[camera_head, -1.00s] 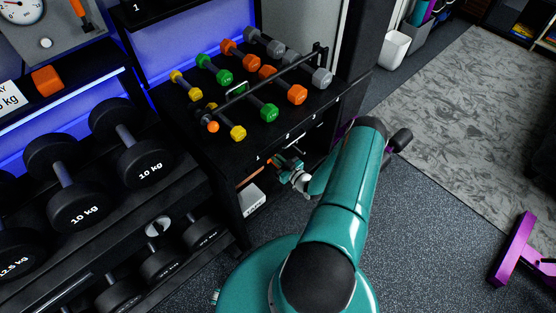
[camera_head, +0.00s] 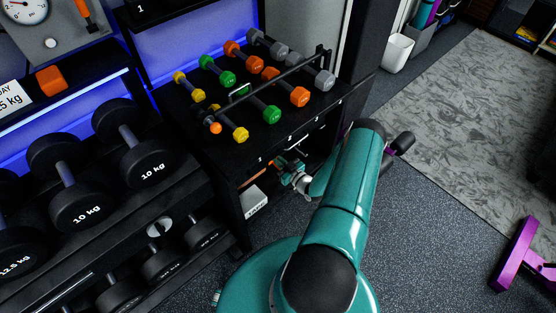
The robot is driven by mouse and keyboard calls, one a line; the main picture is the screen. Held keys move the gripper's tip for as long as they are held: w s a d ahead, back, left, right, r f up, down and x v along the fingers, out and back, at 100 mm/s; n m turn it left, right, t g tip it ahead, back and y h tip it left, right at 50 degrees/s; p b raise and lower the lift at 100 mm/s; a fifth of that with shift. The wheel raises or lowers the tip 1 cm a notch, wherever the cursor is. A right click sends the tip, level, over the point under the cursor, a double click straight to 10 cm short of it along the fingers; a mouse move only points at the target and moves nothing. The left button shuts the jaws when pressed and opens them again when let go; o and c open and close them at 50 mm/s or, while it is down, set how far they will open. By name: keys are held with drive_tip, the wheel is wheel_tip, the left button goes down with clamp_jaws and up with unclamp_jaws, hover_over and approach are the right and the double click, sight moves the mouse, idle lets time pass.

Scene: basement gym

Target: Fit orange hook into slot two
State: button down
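My gripper (camera_head: 283,165) is small in the head view, low at the front of the black dumbbell stand, just under its numbered top edge. Whether its fingers are open or shut is too small to tell. A thin orange piece (camera_head: 257,174), possibly the orange hook, shows just left of the gripper under the edge. I cannot tell whether the gripper touches it. Small white numbers mark the stand's front edge (camera_head: 289,143); the slots themselves are not clear. My arm hides part of the area to the right.
Yellow, green, orange and grey dumbbells (camera_head: 272,115) lie on the stand top, with a black rail (camera_head: 265,90) above them. A white labelled box (camera_head: 254,201) sits below. A rack of black dumbbells (camera_head: 146,163) stands left. Open floor (camera_head: 440,200) lies right.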

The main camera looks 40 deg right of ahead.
drive_tip(key=c, duration=1.5)
unclamp_jaws()
drive_tip(key=s, duration=1.3)
drive_tip(key=shift+s+d, duration=0.2)
drive_tip(key=shift+s, duration=0.2)
drive_tip(key=shift+s, duration=0.1)
